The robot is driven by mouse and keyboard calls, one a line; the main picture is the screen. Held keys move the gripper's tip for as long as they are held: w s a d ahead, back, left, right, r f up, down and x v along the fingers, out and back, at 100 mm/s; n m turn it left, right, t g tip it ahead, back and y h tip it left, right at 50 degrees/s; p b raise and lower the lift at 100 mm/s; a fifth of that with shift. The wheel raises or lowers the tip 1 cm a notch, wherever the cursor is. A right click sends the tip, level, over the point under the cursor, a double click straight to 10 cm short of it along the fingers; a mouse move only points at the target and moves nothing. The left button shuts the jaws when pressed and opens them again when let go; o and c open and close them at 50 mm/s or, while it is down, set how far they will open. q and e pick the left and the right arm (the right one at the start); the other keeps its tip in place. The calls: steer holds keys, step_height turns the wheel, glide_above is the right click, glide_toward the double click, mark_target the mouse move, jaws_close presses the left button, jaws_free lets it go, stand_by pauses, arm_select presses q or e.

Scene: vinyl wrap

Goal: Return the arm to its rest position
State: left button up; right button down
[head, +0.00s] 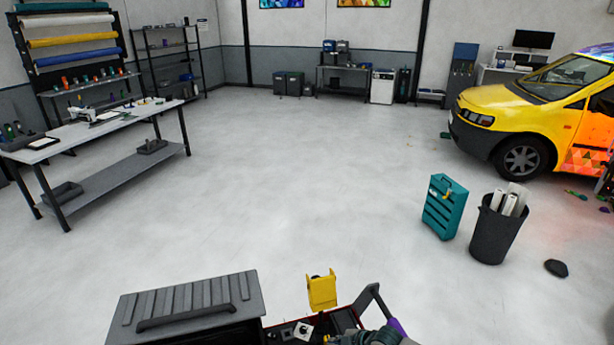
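No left arm or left gripper shows in the head view. At the bottom edge, right of centre, a dark mechanical part (372,338) is cut off by the frame. It may be part of my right arm or gripper, but its fingers cannot be made out. Just left of it, a yellow piece (322,291) stands up above an open dark tray with a red edge (284,322). I cannot tell whether anything touches or holds the yellow piece.
A ribbed dark case lid (190,303) fills the bottom left. A workbench (90,132) stands at the left. A teal case (442,207), a black bin (497,230) with rolls and a yellow van (520,115) are at the right. The middle floor is clear.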

steer(key=s+a+f+m+g, duration=0.1)
steer(key=s+a+f+m, duration=0.1)
steer(key=s+a, duration=0.45)
steer(key=s+a+f+m, duration=0.2)
steer(key=s+a, duration=0.1)
steer(key=s, duration=0.6)
steer(key=s+d+f+m+g+h, duration=0.1)
steer(key=s+d+m+h, duration=0.2)
steer(key=s+d+m, duration=0.5)
steer(key=s+d+f+m+h, duration=0.2)
steer(key=s+d+m+h, duration=0.25)
steer(key=s+d, duration=0.7)
step_height(320, 180, down, 29)
steer(key=g+b, duration=0.1)
steer(key=b, duration=0.3)
steer(key=s+d+f+g+b, duration=0.1)
steer(key=s+d+f+b, duration=0.2)
steer(key=s+f, duration=1.5)
step_height(320, 180, down, 3)
steer(key=shift+s+d+r+g, duration=0.1)
steer(key=shift+s+d+g, duration=0.2)
steer(key=shift+s, duration=0.05)
